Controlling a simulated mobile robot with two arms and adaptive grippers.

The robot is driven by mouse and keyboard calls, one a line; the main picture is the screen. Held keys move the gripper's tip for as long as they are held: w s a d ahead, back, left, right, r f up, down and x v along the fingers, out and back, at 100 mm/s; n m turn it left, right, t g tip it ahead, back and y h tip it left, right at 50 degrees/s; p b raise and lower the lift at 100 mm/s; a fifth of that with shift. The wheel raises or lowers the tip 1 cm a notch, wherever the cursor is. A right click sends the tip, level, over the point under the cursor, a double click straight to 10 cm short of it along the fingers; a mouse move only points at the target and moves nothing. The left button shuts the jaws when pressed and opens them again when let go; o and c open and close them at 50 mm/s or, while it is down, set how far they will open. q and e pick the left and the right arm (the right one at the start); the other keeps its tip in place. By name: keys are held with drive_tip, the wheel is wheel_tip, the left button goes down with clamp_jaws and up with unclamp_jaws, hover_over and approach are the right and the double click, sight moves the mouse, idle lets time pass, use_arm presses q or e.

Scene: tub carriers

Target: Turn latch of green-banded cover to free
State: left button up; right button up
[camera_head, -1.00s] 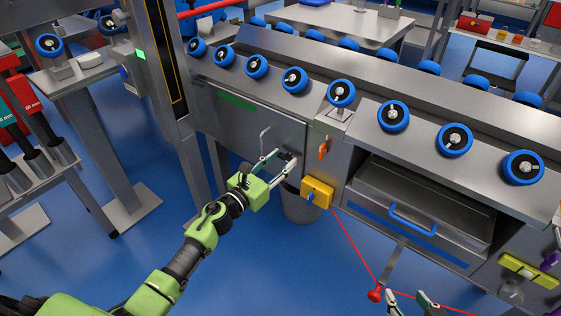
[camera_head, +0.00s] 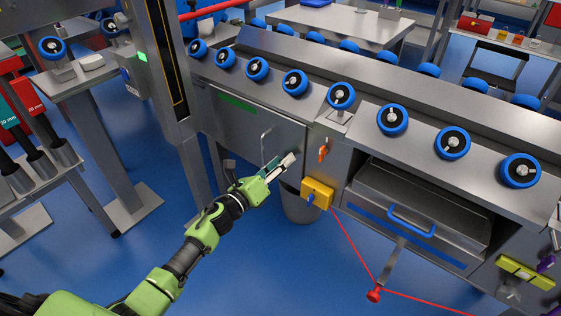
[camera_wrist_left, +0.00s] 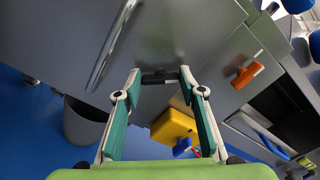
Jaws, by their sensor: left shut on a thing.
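The green-banded cover (camera_head: 270,135) is a grey metal panel on the front of the long counter, with a green band (camera_head: 236,103) at its upper left and a bent rod handle (camera_head: 265,142). My left gripper (camera_head: 284,166) is at the cover's lower right corner. In the left wrist view, the fingertips of my left gripper (camera_wrist_left: 160,76) are shut on a small dark latch (camera_wrist_left: 159,77) against the panel. In the head view the fingers mostly hide the latch, and its exact angle is hard to tell. My right gripper is out of view.
An orange switch handle (camera_head: 323,150) and a yellow box (camera_head: 317,194) are just right of the latch. A grey bin (camera_head: 300,207) stands below. A red cord runs from the yellow box to a red knob (camera_head: 374,295). The blue floor (camera_head: 250,275) in front is clear.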

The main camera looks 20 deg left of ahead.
use_arm(q)
drive_tip(key=n+p, duration=0.3)
drive_tip(key=n, duration=0.7)
drive_tip(key=shift+a+f, duration=0.1)
drive_tip(key=shift+f, duration=0.05)
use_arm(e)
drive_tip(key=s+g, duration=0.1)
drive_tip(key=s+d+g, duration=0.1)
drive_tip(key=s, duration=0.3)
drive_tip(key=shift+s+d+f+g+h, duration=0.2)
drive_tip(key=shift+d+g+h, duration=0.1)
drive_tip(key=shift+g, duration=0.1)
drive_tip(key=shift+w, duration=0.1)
use_arm(q)
drive_tip(key=o, duration=1.1)
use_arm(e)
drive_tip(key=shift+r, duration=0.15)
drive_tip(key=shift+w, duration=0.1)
use_arm(q)
drive_tip(key=v, duration=1.2)
